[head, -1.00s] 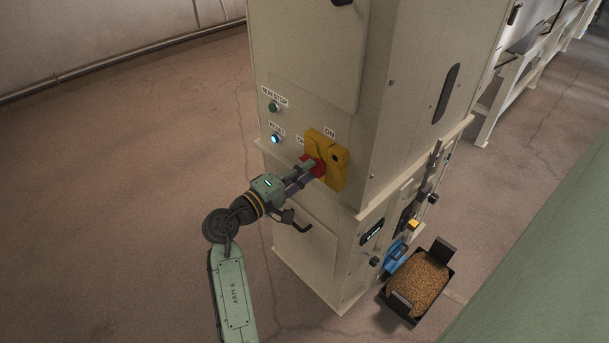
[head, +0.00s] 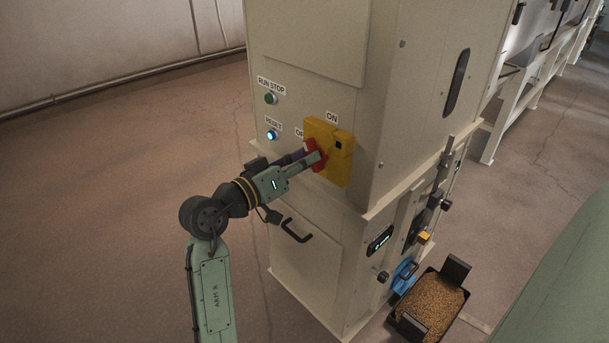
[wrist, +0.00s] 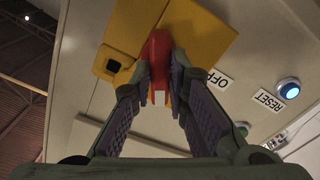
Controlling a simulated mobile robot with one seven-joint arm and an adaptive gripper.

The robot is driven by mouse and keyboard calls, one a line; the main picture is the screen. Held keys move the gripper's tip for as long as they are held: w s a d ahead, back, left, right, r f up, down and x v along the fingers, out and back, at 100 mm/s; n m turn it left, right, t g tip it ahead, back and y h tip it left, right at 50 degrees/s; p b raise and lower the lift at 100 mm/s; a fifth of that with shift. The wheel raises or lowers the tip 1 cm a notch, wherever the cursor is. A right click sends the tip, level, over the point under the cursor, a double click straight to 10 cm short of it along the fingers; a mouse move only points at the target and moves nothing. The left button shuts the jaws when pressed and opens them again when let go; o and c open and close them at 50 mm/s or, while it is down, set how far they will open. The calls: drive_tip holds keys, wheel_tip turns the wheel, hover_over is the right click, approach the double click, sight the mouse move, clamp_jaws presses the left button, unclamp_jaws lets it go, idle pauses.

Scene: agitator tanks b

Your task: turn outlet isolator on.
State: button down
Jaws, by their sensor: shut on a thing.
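The outlet isolator is a yellow plate (head: 339,167) with a red handle (head: 316,156) on the front of a cream cabinet. An ON label (head: 332,117) is above the plate and a partly hidden OFF label is at its left. My gripper (head: 314,158) reaches in from the lower left and is shut on the red handle. In the wrist view the red handle (wrist: 159,62) stands between the two fingers of my gripper (wrist: 160,88), and the OFF label (wrist: 217,80) is to the right of the yellow plate (wrist: 205,35).
A green button (head: 270,99) and a lit blue reset button (head: 271,135) are left of the isolator. A black bar handle (head: 296,231) sticks out below it. A black bin of grain (head: 432,308) stands on the floor at the right. The floor at left is clear.

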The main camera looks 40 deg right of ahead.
drive_tip(key=shift+s+m+b, duration=0.2)
drive_tip(key=shift+m+b, duration=2.7)
drive_tip(key=shift+b, duration=0.15)
drive_tip(key=c, duration=1.6)
unclamp_jaws()
drive_tip(key=shift+o, duration=0.2)
drive_tip(key=s+a, duration=0.1)
drive_tip(key=a, duration=1.1)
